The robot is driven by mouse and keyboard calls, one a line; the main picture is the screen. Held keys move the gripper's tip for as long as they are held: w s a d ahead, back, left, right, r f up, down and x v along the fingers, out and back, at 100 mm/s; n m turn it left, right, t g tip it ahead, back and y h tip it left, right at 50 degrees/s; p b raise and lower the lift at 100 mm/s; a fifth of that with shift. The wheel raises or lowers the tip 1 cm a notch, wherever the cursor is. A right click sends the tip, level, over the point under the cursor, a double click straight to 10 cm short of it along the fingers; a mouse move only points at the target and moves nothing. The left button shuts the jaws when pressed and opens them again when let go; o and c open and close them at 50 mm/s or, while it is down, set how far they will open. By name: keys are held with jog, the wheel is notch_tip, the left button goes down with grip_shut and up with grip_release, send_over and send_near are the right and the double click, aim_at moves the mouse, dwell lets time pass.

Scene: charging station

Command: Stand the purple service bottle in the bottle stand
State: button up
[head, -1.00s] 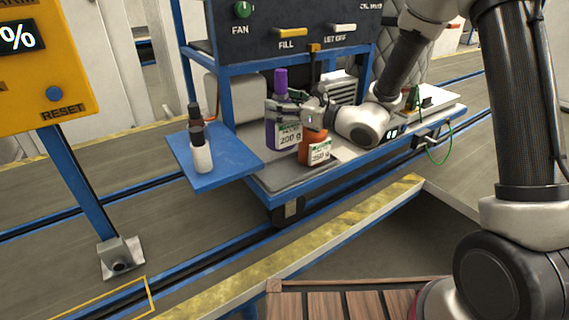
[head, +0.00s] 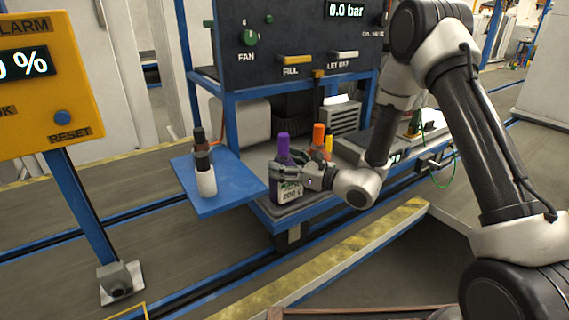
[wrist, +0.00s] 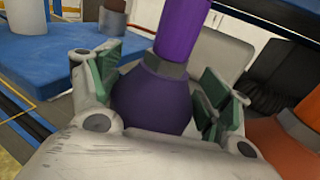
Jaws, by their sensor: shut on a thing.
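My gripper (head: 285,174) is shut on the purple service bottle (head: 289,188), with a finger on each side of its body. The bottle is upright, with its tall purple cap (head: 283,146) above the fingers and part of a white label below them. It is at the front of the cart's lower shelf; I cannot tell whether its base touches the shelf. In the wrist view the bottle (wrist: 153,100) sits between the green finger pads. I cannot make out a bottle stand for certain.
A blue side shelf (head: 225,196) holds a white bottle (head: 206,180) and a dark one (head: 199,140) left of my gripper. An orange-capped bottle (head: 318,137) and a yellow one (head: 328,147) stand close behind my gripper. The blue shelf's right part is bare.

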jog(key=shift+f, duration=0.15)
jog(key=o, duration=1.6)
